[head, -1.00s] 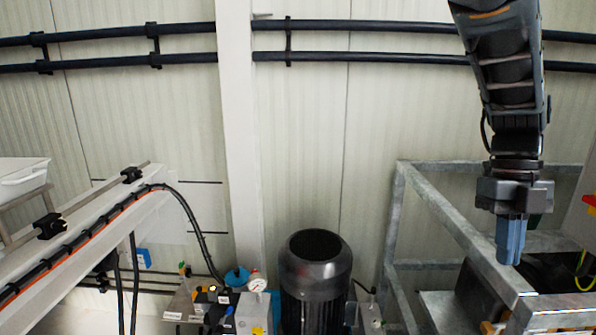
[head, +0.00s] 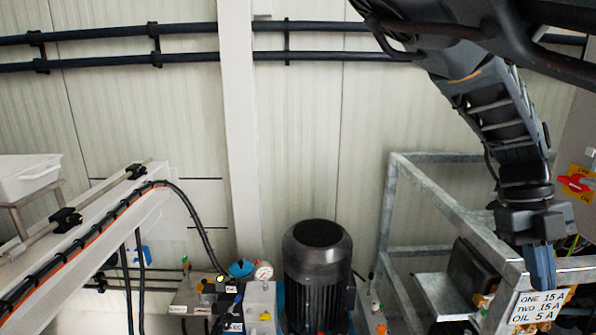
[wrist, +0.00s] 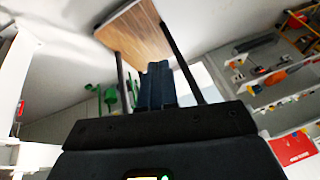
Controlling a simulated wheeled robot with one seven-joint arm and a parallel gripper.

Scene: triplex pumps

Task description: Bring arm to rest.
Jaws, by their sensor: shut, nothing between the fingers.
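My gripper (head: 541,268) hangs from my arm at the right of the head view, with blue fingers pointing down. The fingers are together and hold nothing. They are in front of the grey metal frame, just above a white label reading "ONE 15 A, TWO 15 A, OIL 5 A" (head: 538,306); I cannot tell whether they touch the frame. In the wrist view the closed blue fingers (wrist: 157,82) show at the middle.
A galvanised frame (head: 440,204) stands at the right, with a red and yellow switch (head: 577,183) beyond. A white beam (head: 90,240) with cables and a white bin (head: 27,178) are left.

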